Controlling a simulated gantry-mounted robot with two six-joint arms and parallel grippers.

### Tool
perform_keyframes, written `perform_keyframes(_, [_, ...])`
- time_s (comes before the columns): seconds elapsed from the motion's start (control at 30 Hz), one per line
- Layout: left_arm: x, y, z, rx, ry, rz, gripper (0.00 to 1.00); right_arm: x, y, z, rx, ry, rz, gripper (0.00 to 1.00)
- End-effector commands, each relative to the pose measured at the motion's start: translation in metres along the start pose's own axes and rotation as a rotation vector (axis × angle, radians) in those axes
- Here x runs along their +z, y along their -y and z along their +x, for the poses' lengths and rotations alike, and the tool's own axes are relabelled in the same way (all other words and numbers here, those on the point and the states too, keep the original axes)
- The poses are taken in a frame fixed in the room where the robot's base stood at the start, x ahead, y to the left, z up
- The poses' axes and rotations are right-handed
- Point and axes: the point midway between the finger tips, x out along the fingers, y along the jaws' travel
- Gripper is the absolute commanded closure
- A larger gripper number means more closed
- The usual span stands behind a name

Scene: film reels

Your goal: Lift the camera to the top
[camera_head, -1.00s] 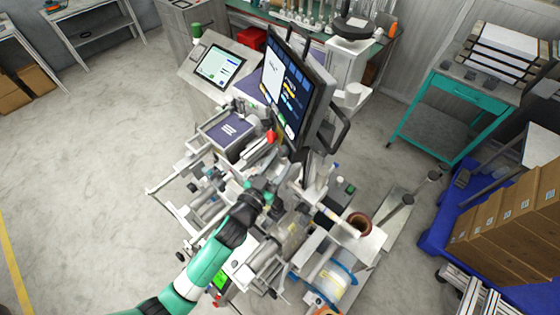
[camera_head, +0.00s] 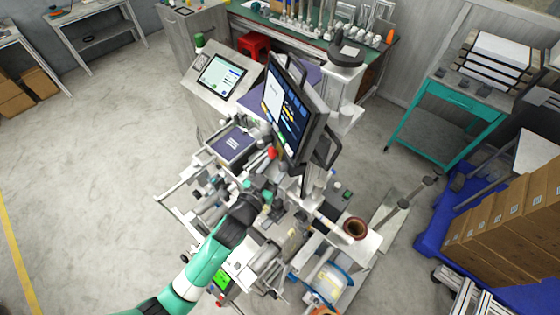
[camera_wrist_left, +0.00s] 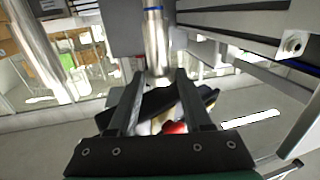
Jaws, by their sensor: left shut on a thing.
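My left gripper (camera_head: 262,194) reaches in from the lower left of the head view, at the middle of a crowded machine (camera_head: 295,235). In the left wrist view the same gripper (camera_wrist_left: 160,98) has its two dark fingers closed on a black part (camera_wrist_left: 158,102). A red piece (camera_wrist_left: 175,127) and pale pieces show just behind the fingers. A bright metal post with a blue ring (camera_wrist_left: 155,40) stands straight ahead of them. I cannot tell which part of the machine is the camera. My right gripper is not in view.
A tilted monitor (camera_head: 288,108) stands above the machine, with a tablet (camera_head: 221,75) behind left. A brown-rimmed roll (camera_head: 355,229) and a reel with blue edges (camera_head: 330,283) are at right. Cartons (camera_head: 500,222) sit on a blue pallet (camera_head: 433,243). The floor at left is clear.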

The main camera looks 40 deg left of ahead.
Motion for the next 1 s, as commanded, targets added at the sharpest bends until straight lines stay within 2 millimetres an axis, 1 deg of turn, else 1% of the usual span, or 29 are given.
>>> perform_keyframes(0.03, [-0.013, -0.002, 0.002, 0.006, -0.037, 0.0, 1.0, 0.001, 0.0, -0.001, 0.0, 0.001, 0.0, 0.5])
perform_keyframes(0.17, [-0.014, -0.002, 0.002, 0.006, -0.038, 0.0, 1.0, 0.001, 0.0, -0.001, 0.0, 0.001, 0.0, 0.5])
perform_keyframes(0.2, [-0.014, -0.001, 0.002, 0.005, -0.037, 0.0, 0.45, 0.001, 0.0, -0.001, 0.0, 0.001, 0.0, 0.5])
perform_keyframes(0.27, [-0.013, -0.001, 0.002, 0.005, -0.035, 0.0, 0.36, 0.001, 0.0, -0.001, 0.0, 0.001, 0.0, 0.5])
perform_keyframes(0.57, [-0.008, -0.001, 0.001, 0.004, -0.026, -0.001, 0.36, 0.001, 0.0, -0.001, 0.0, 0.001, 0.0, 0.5])
perform_keyframes(0.67, [-0.007, -0.001, -0.004, 0.004, -0.025, -0.001, 0.36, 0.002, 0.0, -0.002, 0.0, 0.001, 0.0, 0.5])
perform_keyframes(0.77, [-0.005, -0.001, -0.019, 0.005, -0.024, 0.0, 0.36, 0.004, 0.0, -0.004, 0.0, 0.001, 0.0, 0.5])
perform_keyframes(1.0, [-0.002, -0.001, -0.076, 0.006, -0.025, 0.001, 0.36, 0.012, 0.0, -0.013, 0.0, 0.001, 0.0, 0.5])
